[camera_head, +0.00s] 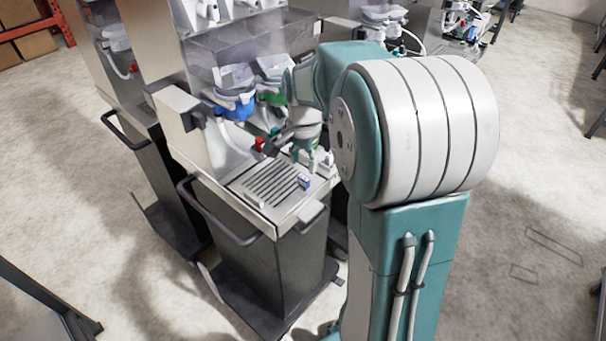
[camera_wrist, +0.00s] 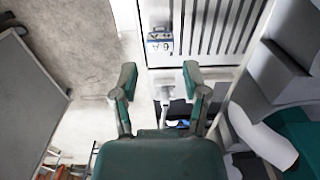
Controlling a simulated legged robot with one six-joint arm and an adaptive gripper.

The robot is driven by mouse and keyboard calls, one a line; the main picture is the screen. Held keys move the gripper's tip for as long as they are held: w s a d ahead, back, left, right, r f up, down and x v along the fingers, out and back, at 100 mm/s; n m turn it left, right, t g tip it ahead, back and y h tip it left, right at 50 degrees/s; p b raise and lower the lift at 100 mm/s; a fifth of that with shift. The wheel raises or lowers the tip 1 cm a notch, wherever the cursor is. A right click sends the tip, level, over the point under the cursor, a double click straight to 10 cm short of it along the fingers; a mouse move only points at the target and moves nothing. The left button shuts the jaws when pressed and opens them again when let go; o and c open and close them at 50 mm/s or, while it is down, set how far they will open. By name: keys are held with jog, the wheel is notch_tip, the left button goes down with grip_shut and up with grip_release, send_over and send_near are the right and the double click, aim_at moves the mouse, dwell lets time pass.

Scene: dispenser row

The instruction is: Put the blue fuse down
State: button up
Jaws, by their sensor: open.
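The blue fuse (camera_wrist: 160,42) is a small blue and white block with dark markings on its face. It rests on the pale surface at the edge of the slatted plate (camera_wrist: 222,27) in the wrist view. In the head view the fuse (camera_head: 305,182) sits near the right corner of the slatted plate (camera_head: 262,200) on top of the cart. My gripper (camera_wrist: 160,76) is open, its two green fingertips apart with nothing between them. The fuse lies just beyond the fingertips, apart from them. In the head view my gripper (camera_head: 305,158) is above the plate, close to the fuse, partly hidden by my arm.
A dispenser with blue (camera_head: 236,108) and green (camera_head: 274,97) collars stands behind the plate. A red knob (camera_head: 259,144) is beside its pale hose. A dark handle (camera_head: 222,222) juts from the cart's front left. Another cart stands to the left. Open floor lies in front.

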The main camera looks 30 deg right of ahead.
aim_at(304, 178)
notch_tip(304, 178, up, 6)
jog(key=s+a+r+n+t, duration=0.35)
jog(key=s+a+n, duration=0.25)
jog(key=s+a, duration=0.25)
jog(key=s+a+f+n+t, duration=0.1)
jog(key=s+a+n, duration=0.3)
jog(key=s+n, duration=0.4)
jog(key=s+t, duration=0.1)
jog(key=s, duration=0.1)
jog(key=shift+s+f, duration=0.15)
jog(key=shift+s, duration=0.15)
